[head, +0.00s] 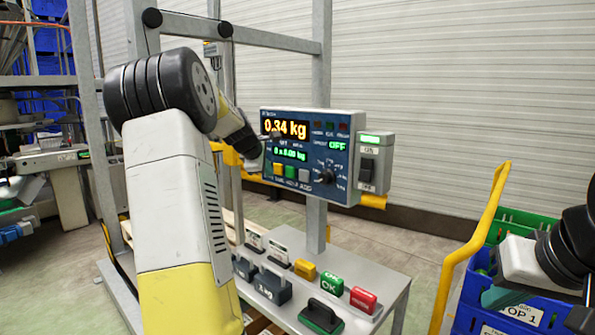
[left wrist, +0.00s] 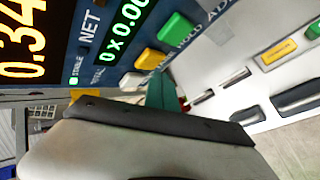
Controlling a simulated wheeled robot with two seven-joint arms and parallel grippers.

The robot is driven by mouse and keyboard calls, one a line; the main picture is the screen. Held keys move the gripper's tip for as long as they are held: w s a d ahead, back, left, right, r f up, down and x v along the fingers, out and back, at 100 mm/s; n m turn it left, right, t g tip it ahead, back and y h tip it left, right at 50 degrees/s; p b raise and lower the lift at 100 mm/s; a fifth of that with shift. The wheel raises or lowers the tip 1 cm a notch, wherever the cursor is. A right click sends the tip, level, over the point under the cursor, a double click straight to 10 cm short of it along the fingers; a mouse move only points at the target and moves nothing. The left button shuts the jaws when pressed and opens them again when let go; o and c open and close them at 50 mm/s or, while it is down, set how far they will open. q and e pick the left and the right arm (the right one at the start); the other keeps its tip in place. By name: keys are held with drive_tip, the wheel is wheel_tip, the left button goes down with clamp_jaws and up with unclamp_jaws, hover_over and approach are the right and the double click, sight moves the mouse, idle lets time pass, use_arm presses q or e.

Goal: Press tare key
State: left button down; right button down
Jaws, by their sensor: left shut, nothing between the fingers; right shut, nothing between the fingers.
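A blue control panel (head: 345,125) hangs on a post and reads 0.34 kg. Below its displays is a row of keys: a yellow key (head: 279,170), a green key (head: 291,171) and a grey key (head: 303,175). The small labels under them seem to read TARE, HOLD and ADD, so the yellow one appears to be the tare key. The left wrist view shows the yellow key (left wrist: 151,60) close up, beside a whitish key (left wrist: 130,80). My left gripper (head: 257,160) is shut and empty at the panel's left edge, near the keys; contact cannot be told.
The panel also has a black knob (head: 325,175) and a switch box (head: 375,160) on its right. Below stands a grey table (head: 355,270) with weights and yellow, green and red blocks. Blue and green crates (head: 515,225) and a yellow rail (head: 460,260) stand at right.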

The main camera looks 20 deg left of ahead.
use_arm(q)
drive_tip(key=shift+w+d, duration=0.1)
drive_tip(key=shift+w, duration=0.05)
drive_tip(key=shift+w, duration=0.25)
drive_tip(key=shift+w+d, duration=0.25)
drive_tip(key=shift+w, duration=0.15)
idle(0.8)
idle(0.3)
drive_tip(key=shift+s+a, duration=0.35)
drive_tip(key=shift+s, duration=0.45)
drive_tip(key=s, duration=0.1)
drive_tip(key=s+a, duration=0.1)
drive_tip(key=s, duration=0.1)
drive_tip(key=s+a, duration=0.1)
drive_tip(key=shift+s, duration=0.3)
idle(0.5)
